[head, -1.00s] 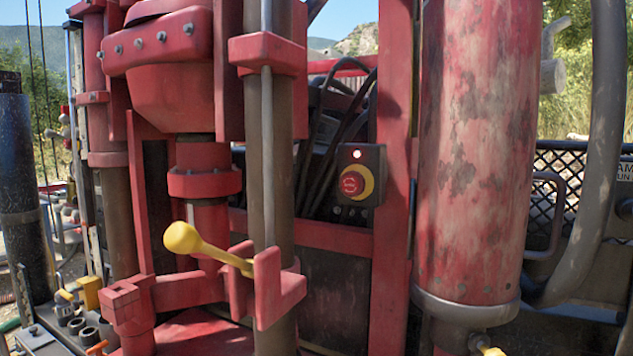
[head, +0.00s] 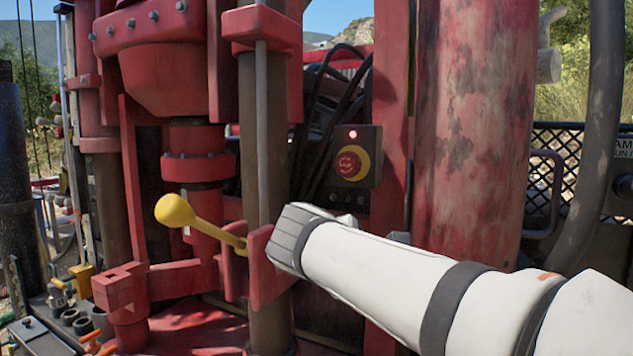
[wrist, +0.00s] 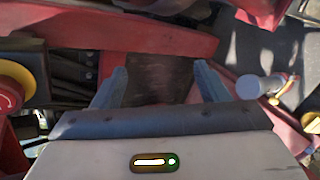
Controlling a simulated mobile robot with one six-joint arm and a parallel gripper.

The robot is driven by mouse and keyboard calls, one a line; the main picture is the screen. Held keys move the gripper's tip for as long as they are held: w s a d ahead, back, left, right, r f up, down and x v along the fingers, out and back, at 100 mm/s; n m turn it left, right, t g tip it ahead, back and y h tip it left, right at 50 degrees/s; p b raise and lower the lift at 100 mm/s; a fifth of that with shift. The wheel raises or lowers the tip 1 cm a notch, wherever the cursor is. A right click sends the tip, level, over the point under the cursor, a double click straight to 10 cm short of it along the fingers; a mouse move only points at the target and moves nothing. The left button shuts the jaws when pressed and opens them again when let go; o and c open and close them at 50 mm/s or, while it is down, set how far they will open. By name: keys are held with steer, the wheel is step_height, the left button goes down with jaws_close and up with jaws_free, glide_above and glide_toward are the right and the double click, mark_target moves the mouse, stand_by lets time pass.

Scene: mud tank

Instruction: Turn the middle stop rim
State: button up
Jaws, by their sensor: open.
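One stop button (head: 348,163) shows in the head view, a red round head with a yellow rim (head: 365,163) on a dark box (head: 373,150). A small red lamp glows above it. In the wrist view the yellow rim (wrist: 18,73) and red button (wrist: 8,97) are cut by the left edge. My gripper (wrist: 162,80) is open and empty, with its two fingers apart. It is to the right of the button in the wrist view and not touching it. In the head view the end of my arm is below and left of the box, and the fingertips are hidden.
A lever with a yellow knob (head: 175,210) is close to the left of my arm's end. A red cylinder (head: 468,130) stands right of the box, and a dark vertical post (head: 266,180) stands left. Dark hoses (head: 322,120) hang behind the box.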

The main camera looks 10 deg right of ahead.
mark_target(345, 166)
steer(key=w+a+r+n+t+h, duration=0.1)
steer(key=w+a+r+n+t, duration=0.15)
steer(key=r, duration=0.45)
steer(key=w+a+r+n+t+h, duration=0.1)
steer(key=a+r+n+t+h, duration=0.15)
steer(key=r, duration=0.55)
steer(key=shift+y, duration=0.35)
steer(key=x, duration=0.7)
steer(key=shift+w+a+r, duration=0.1)
steer(key=shift+w+a, duration=0.15)
steer(key=shift+w, duration=0.25)
